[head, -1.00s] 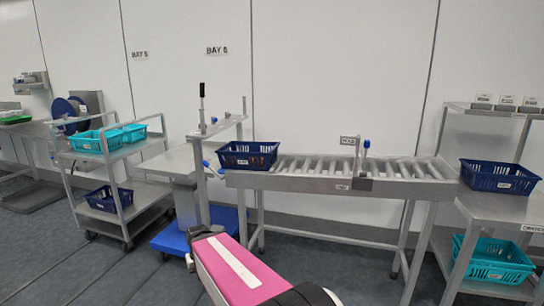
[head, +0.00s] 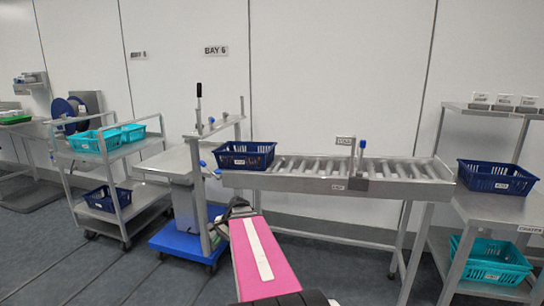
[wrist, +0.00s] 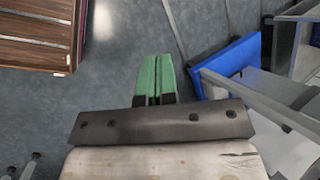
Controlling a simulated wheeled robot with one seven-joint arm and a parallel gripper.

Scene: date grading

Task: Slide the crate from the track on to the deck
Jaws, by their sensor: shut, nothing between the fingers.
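A dark blue slatted crate (head: 244,162) with dark contents sits at the left end of the roller track (head: 300,184). To its left is a grey deck (head: 172,163) on a lift with a blue base (head: 170,238). A post frame stands between the deck and the crate. My gripper shows in the wrist view as two green fingers (wrist: 153,66), shut together with nothing between them. In the head view my arm reaches forward below the crate; its dark end is low in front of the track, apart from the crate, and the fingers cannot be made out.
A blue-knobbed stop (head: 361,160) stands on the track. A table at right holds another dark blue crate (head: 495,177). A trolley at left holds teal crates (head: 88,144). A brown slatted object (wrist: 40,28) is at upper left in the wrist view.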

